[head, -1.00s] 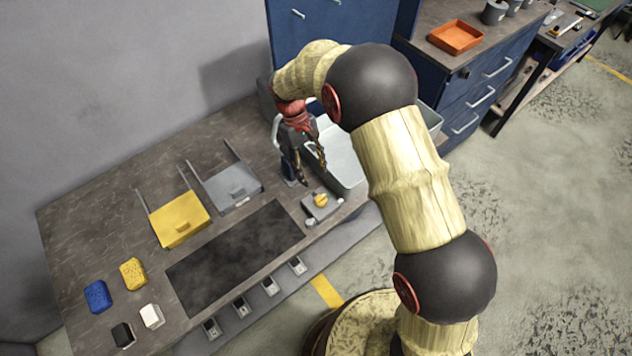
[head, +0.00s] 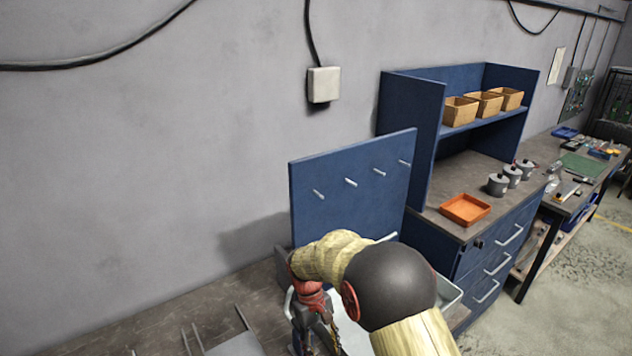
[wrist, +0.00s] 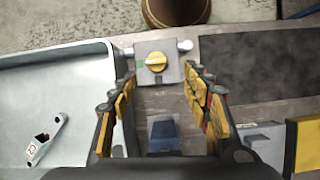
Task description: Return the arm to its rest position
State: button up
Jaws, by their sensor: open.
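My gripper (wrist: 165,112) is open and empty in the wrist view, with its yellow-padded fingers spread apart. Between and beyond the fingertips is a grey block with a yellow knob (wrist: 155,62) on the worktop. A dark blue object (wrist: 165,135) lies below it, between the fingers. In the head view my gripper (head: 325,340) hangs at the bottom edge over the worktop, its tips partly cut off. A pale grey bin (wrist: 60,75) stands left of the gripper in the wrist view, with a small light bracket (wrist: 45,140) inside.
A blue pegboard panel (head: 350,185) stands behind the arm. To the right are a blue drawer cabinet (head: 490,265), an orange tray (head: 465,209), several grey pots (head: 498,184) and wooden bins (head: 485,104) on a shelf. A yellow holder (wrist: 305,145) stands right in the wrist view.

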jog(key=s+d+r+m+t+y+b, duration=0.1)
jog(key=s+d+r+m+t+b, duration=0.2)
jog(key=s+d+r, duration=0.5)
jog(key=s+d+r+m+t+y+b, duration=0.1)
jog(key=s+d+r+m+t+b, duration=0.2)
jog(key=s+d+r+t+b, duration=0.2)
jog(key=s+d+r+t, duration=0.1)
jog(key=s+d+r, duration=0.2)
jog(key=s+r, duration=0.3)
jog(key=shift+s+d+r+b, duration=0.3)
jog(key=shift+s+r, duration=0.1)
jog(key=shift+s, duration=1.55)
